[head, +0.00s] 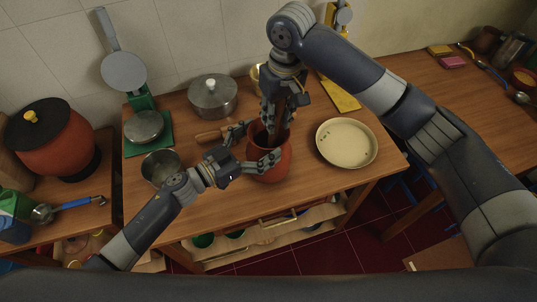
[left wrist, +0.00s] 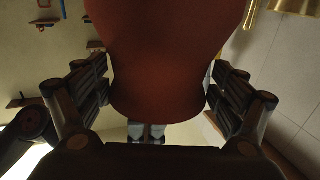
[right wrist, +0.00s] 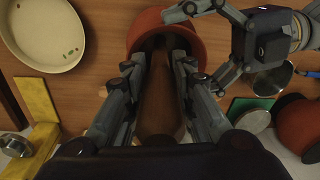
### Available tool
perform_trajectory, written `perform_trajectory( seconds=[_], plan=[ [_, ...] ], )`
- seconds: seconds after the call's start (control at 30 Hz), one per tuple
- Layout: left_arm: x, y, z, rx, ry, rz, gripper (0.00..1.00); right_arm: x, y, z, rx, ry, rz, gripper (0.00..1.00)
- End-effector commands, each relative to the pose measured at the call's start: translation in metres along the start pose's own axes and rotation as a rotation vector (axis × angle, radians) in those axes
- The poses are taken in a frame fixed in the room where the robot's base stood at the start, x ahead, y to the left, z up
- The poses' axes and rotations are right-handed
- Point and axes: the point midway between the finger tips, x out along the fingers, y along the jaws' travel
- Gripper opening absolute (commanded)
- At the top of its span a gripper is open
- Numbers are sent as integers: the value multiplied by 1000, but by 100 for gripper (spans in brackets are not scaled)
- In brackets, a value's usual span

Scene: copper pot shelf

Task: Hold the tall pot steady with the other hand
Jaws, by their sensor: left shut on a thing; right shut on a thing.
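The tall pot is a reddish-brown clay pot (head: 268,168) standing upright near the middle of the wooden table. My left gripper (head: 258,147) is shut around its upper body, one finger on each side. In the left wrist view the pot (left wrist: 170,60) fills the space between the fingers. My right gripper (head: 280,112) comes down from above at the pot's mouth. It is shut on a long brown object (right wrist: 158,105), whose far end reaches into the mouth. The pot's rim (right wrist: 200,42) shows beyond it in the right wrist view. The object's lower end is hidden inside the pot.
A cream dish (head: 346,143) sits right of the pot. The table's front edge is close to the pot.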

Motion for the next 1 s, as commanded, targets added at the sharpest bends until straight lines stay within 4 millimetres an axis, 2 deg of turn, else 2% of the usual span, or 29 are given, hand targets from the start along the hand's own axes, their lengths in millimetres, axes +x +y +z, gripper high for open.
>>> perform_trajectory(
  seconds=[0.33,0.7,1.0],
  plan=[
    [0,0,-1,1,1,0,21,-5,0,-1,-1,3,0,0],
    [0,0,0,1,1,0,21,-35,-2,-2,-1,2,0,0],
    [0,0,-1,1,1,0,21,-34,-2,-2,-1,2,0,0]
  ],
)
